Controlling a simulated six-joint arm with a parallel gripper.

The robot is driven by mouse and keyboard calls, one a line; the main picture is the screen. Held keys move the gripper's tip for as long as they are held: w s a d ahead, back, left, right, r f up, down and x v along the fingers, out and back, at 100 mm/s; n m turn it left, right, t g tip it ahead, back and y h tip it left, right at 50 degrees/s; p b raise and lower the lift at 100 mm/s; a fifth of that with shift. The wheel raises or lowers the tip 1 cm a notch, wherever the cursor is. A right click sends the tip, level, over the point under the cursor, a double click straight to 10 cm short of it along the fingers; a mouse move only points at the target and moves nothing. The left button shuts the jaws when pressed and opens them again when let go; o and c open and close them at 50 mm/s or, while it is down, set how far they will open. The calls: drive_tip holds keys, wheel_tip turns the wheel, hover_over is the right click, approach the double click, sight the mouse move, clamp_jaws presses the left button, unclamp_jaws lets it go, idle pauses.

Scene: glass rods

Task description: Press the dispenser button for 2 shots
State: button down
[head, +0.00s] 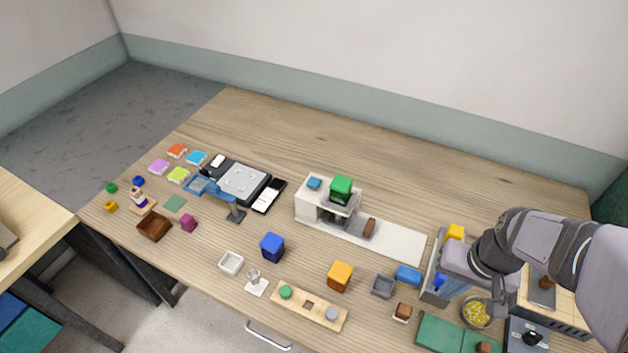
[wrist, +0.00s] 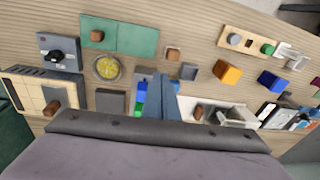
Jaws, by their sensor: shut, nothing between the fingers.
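A white machine (head: 313,205), which looks like the dispenser, stands at the middle of the table in the head view. A small blue pad (head: 314,183), which looks like its button, is on its top left. A green block (head: 341,185) sits on top beside the pad. In the wrist view the machine (wrist: 236,117) is at the right, partly hidden. My gripper (head: 453,287) is shut and empty at the right of the table, by a grey holder (head: 432,291). It is well apart from the machine. Its fingers (wrist: 165,88) show in the wrist view; contact is unclear.
A long white base (head: 400,243) with a brown block (head: 369,228) runs right from the machine. A blue block (head: 409,275), an orange cube (head: 340,276) and a bowl of yellow bits (head: 478,314) are near the front. The table behind the machine is clear.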

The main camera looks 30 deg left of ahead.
drive_tip(key=w+a+r+n+t+y, duration=0.1)
drive_tip(key=w+a+y, duration=0.1)
drive_tip(key=w+a, duration=0.5)
drive_tip(key=w+a+r+n+t+y+p, duration=0.1)
drive_tip(key=w+a, duration=0.6)
drive_tip(key=a, duration=1.2)
drive_tip(key=w+a+r+n+y+p, duration=0.1)
drive_tip(key=w+a+y, duration=0.3)
drive_tip(key=a, duration=0.9)
drive_tip(key=w+r, duration=0.1)
drive_tip(key=w, duration=0.2)
drive_tip(key=shift+w+a+r+t, duration=0.2)
drive_tip(key=shift+a+r+t, duration=0.05)
drive_tip(key=shift+a+t, duration=0.15)
drive_tip(key=shift+d+f, duration=0.1)
drive_tip(key=shift+f, duration=0.05)
drive_tip(key=b, duration=0.5)
hover_over(317, 184)
wheel_tip(317, 184, down, 7)
drive_tip(key=shift+f, duration=0.2)
drive_tip(key=shift+f+b, duration=0.55)
drive_tip(key=shift+b, duration=0.1)
